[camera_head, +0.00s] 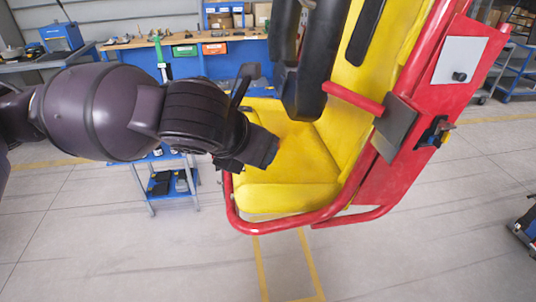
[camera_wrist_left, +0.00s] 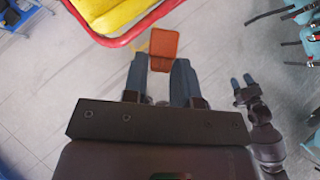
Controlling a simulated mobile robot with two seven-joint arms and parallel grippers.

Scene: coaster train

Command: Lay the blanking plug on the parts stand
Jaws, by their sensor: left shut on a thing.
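My left gripper (camera_wrist_left: 158,82) is shut on an orange-red piece, which I take as the blanking plug (camera_wrist_left: 164,46); it sticks out past the fingertips in the left wrist view. In the head view my left gripper (camera_head: 262,152) is in front of the yellow seat, and the plug cannot be made out clearly there. My right gripper (camera_wrist_left: 243,86) shows at the right of the left wrist view, its fingers apart and nothing visible between them. A small blue trolley (camera_head: 151,192) stands behind my left arm, partly hidden; I cannot tell whether it is the parts stand.
The yellow seat (camera_head: 290,198) with its red frame rail (camera_head: 270,228) is close to my left gripper. Black restraints (camera_head: 312,70) hang above it. A blue workbench (camera_head: 215,60) with bins stands behind. The floor in front is clear, with yellow lines.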

